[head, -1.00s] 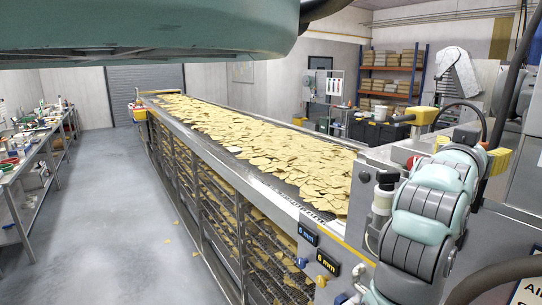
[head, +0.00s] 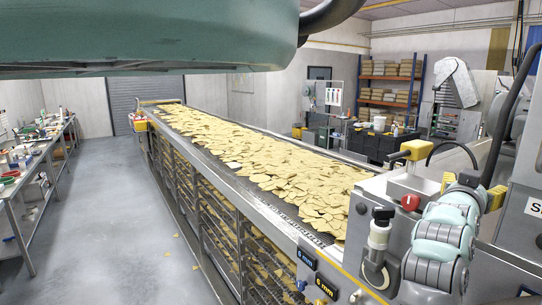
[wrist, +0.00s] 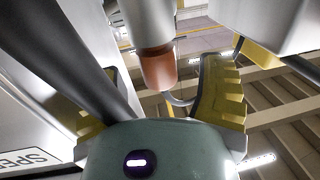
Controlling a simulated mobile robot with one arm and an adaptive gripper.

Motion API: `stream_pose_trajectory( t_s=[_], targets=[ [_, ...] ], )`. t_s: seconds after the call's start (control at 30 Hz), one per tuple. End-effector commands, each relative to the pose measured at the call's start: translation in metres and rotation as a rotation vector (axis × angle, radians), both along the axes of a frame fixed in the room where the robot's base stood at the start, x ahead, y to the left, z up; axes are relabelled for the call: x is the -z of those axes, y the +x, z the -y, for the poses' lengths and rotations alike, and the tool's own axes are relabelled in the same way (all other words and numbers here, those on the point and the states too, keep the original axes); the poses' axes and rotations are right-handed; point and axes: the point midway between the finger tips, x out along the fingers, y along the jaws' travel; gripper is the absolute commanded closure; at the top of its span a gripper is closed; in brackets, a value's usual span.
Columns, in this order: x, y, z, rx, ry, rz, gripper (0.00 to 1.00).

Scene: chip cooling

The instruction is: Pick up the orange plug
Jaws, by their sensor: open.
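An orange-brown, rounded plug-like piece (wrist: 158,68) shows in the wrist view, at the end of a pale cylinder. I take it to be the orange plug, but I cannot be sure. It lies between and beyond the two yellow toothed fingers of my gripper (wrist: 160,108), which stand apart with nothing held. In the head view my gripper (head: 470,186) is at the right, beyond the grey control box, with yellow finger parts on both sides. The plug cannot be made out there.
A long conveyor (head: 290,212) covered with chips runs away from me. A red knob (head: 410,202) and a yellow-topped part stand beside my arm. A thick black cable (wrist: 62,60) passes close to my gripper.

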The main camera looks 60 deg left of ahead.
Motion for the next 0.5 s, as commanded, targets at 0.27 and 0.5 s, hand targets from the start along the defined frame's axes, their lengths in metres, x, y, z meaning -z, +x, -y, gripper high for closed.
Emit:
stream_pose_trajectory(
  t_s=[0.27, 0.5],
  targets=[
    [0.0002, 0.0098, -0.0005, 0.0, 0.002, 0.001, 0.32],
    [0.0007, 0.0096, -0.0008, 0.0, 0.002, 0.0, 0.33]
  ],
)
